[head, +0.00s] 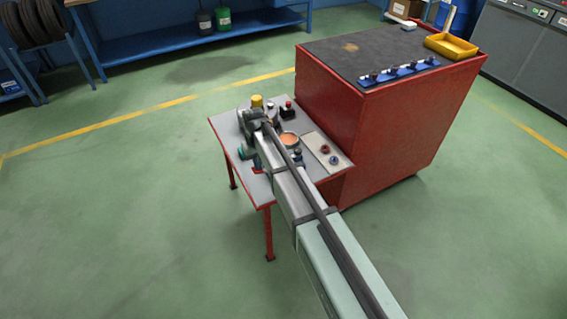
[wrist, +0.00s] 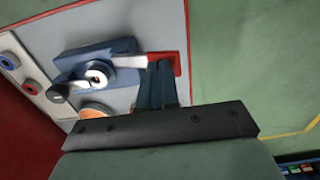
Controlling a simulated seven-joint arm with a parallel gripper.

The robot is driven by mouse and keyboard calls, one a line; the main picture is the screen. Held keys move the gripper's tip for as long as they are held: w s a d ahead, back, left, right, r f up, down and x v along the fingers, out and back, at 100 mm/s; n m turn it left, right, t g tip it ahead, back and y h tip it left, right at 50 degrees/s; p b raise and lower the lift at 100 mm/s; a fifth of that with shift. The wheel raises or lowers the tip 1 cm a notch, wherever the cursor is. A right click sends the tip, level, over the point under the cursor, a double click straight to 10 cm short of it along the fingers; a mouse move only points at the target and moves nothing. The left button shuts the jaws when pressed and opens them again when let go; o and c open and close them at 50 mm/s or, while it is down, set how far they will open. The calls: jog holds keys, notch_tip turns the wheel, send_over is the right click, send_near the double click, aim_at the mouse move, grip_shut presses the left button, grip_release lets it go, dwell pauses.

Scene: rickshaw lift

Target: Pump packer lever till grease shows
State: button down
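The packer is a blue block (wrist: 72,68) on the grey stand top, with a round silver pivot. A pale lever (wrist: 128,61) runs right from the pivot to a red L-shaped piece (wrist: 178,65). A black knob (wrist: 57,92) is on the pivot's other side. An orange, round grease cup (wrist: 95,110) is partly hidden by my gripper's dark plate; it also shows in the head view (head: 289,139). My gripper's blue fingers (wrist: 160,68) are close together at the lever's outer end. I cannot tell whether they grip it. My arm hides much of the packer in the head view.
The grey stand (head: 228,128) has red legs and adjoins a red cabinet (head: 330,110). A pale panel (head: 315,140) carries red and blue rings. A yellow cap (head: 257,101) and a red-topped black item (head: 287,108) stand behind. Green floor is open to the left.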

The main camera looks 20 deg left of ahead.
jog(key=shift+f, duration=1)
jog(key=shift+r, duration=4.3)
jog(key=shift+f, duration=2.15)
jog(key=shift+f, duration=2.2)
jog(key=shift+r, duration=4.35)
